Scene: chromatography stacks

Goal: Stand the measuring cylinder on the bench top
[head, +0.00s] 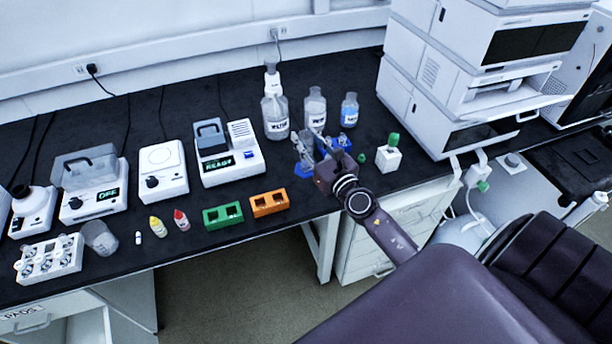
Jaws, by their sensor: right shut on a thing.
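My right gripper (322,152) reaches over the bench from the lower right, at the bench's middle. It is shut on what looks like the measuring cylinder (307,149), a slim clear vessel with blue at its lower end. The wrist and fingers hide much of it. I cannot tell whether its foot touches the bench top. Other blue parts (349,142) show just behind the gripper; what they belong to is unclear. The black bench top (240,178) runs beneath. My left gripper is out of view.
Wash and reagent bottles (275,115) stand behind the gripper. A white block with a green cap (389,158) is to the right, beside the instrument stack (455,95). Orange (269,204) and green (222,216) racks lie front left. A clear beaker (100,238) is farther left.

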